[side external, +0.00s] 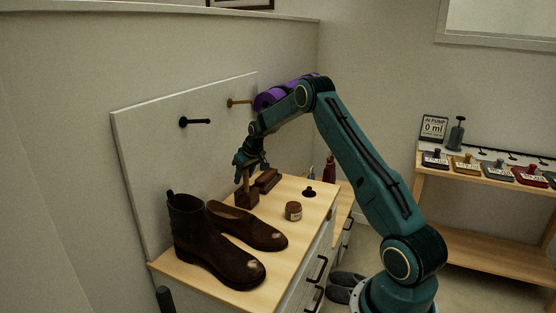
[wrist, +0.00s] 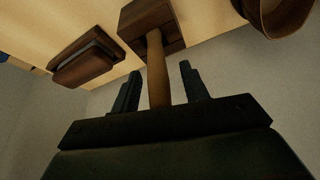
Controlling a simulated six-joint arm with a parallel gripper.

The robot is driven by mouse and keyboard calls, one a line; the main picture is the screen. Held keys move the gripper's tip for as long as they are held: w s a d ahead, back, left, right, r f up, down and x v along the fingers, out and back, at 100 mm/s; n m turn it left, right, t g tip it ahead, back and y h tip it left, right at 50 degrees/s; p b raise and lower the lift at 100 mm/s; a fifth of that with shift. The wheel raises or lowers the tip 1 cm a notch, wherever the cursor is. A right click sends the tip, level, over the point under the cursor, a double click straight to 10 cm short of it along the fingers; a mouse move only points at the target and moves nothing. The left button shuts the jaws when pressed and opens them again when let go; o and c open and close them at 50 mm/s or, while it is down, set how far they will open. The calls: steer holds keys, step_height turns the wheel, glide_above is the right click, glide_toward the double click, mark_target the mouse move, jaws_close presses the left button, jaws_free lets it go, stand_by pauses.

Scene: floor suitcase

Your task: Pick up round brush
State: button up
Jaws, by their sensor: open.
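In the wrist view a tan wooden handle (wrist: 156,75) stands in a dark brown block (wrist: 150,22). The block (side external: 247,199) also shows in the side view, on the wooden cabinet top behind the shoes. My gripper (wrist: 159,68) is open, with one finger on each side of the handle and gaps visible. In the side view my gripper (side external: 248,172) points down just above the block. A small dark round piece with a knob (side external: 308,191) sits farther right on the top. I cannot tell for sure which of these is the round brush.
A flat brown brush (side external: 267,180) lies close beside the block. A tall boot (side external: 190,230), a low shoe (side external: 250,229) and a small brown jar (side external: 293,211) share the cabinet top (side external: 285,252). A white panel (side external: 155,145) with pegs rises behind.

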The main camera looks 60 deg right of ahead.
jaws_close()
steer(key=shift+r, duration=0.1)
steer(key=shift+r, duration=4.95)
steer(key=shift+s, duration=0.15)
steer(key=s+g, duration=0.4)
steer(key=s, duration=1)
steer(key=shift+s+r, duration=0.3)
steer(key=shift+s, duration=0.05)
